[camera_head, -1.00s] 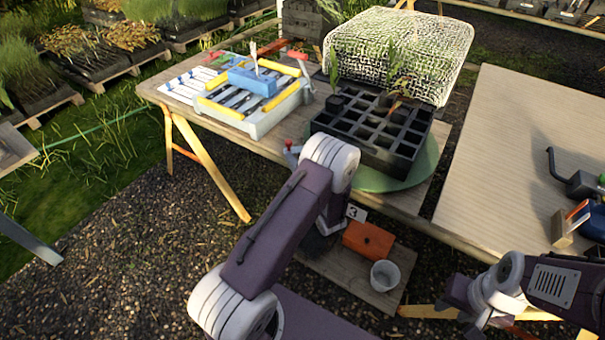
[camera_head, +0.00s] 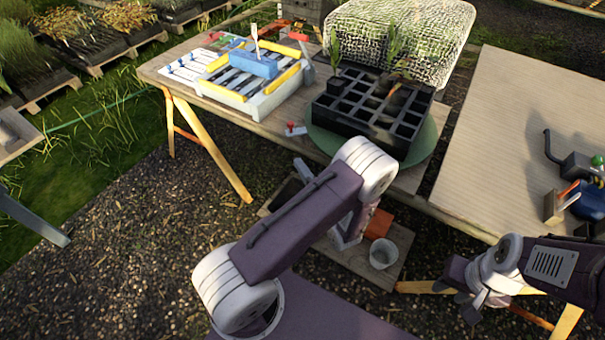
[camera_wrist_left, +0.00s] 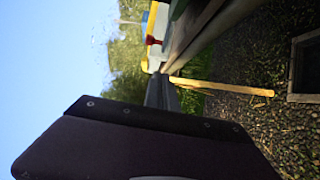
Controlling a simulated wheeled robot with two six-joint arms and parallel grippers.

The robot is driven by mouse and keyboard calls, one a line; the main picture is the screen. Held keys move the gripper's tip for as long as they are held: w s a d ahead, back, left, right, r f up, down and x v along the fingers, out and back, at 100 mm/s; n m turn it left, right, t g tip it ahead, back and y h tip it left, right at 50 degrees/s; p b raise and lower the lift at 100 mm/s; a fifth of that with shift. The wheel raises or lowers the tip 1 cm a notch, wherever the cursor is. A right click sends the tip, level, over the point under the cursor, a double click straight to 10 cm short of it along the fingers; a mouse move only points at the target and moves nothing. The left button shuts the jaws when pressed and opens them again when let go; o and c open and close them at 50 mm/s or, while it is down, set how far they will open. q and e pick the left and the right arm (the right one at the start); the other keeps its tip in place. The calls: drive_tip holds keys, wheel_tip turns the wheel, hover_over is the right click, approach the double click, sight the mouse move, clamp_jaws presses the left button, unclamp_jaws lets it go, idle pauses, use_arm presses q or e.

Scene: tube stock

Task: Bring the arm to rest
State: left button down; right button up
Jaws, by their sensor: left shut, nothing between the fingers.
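My left arm (camera_head: 300,225) reaches in from the bottom middle of the head view, with its elbow in front of the near table edge. My left gripper (camera_head: 301,167) is small and partly unclear in that view, apart from the table edge; it is shut and empty. In the left wrist view my dark arm part (camera_wrist_left: 140,145) fills the lower left. My right gripper (camera_head: 468,298) hangs at the lower right, in front of the tables, with nothing visible in it; its finger gap is unclear.
A black cell tray (camera_head: 350,128) sits on a green disc (camera_head: 420,155). A red-topped tool (camera_head: 292,130) lies near the table edge. A white bucket (camera_head: 383,252) and orange block (camera_head: 378,223) stand on a low shelf. Gravel (camera_head: 130,235) at left is clear.

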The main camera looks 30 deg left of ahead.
use_arm(q)
drive_tip(key=shift+s+d, duration=0.95)
drive_tip(key=shift+s, duration=0.3)
drive_tip(key=shift+w, duration=0.1)
